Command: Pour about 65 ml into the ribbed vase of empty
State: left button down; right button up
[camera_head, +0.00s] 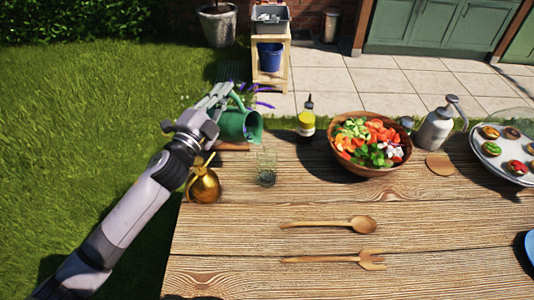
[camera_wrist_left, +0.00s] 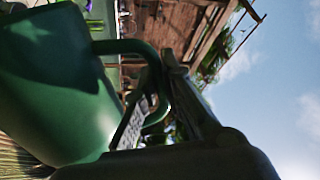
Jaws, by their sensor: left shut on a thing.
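A green jug (camera_head: 235,124) is held by its handle in my left gripper (camera_head: 222,100), above the table's far left part. A clear glass vase (camera_head: 267,168) stands upright on the table, below and right of the jug's mouth. It looks nearly see-through; I cannot tell its liquid level. My right gripper is not in view.
A brass watering vessel (camera_head: 204,184) stands left of the vase. A dark bottle (camera_head: 306,120), a salad bowl (camera_head: 371,165) and a grey dispenser (camera_head: 436,125) stand to the right. A wooden spoon (camera_head: 330,224) and fork (camera_head: 335,261) lie in front, with bare wood (camera_head: 230,240) around.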

aim_at(212, 109)
pick_arm(q)
jog(key=shift+s+d+r+m, duration=0.3)
jog(key=shift+d+r+m, duration=0.1)
jog(key=shift+d, duration=0.1)
dwell(0.9)
jog(key=shift+w+a+f+n+b, duration=0.4)
jog(key=shift+a+f+n+b, duration=0.1)
jog(key=shift+a+f, duration=0.25)
jog(key=n, duration=0.1)
jog(key=w+a+n+p, duration=0.1)
jog(key=a+f+n+y, duration=0.1)
jog(key=n, duration=0.1)
jog(key=shift+w+a+p, duration=0.2)
jog(key=shift+w+p, duration=0.05)
jog(key=shift+p, duration=0.1)
jog(key=shift+f, duration=0.2)
jog(key=shift+w+a+f+n+y+p, duration=0.15)
jog(key=shift+a+n+y+p, duration=0.2)
jog(key=shift+n, duration=0.45)
jog(key=shift+w+a+f, duration=0.1)
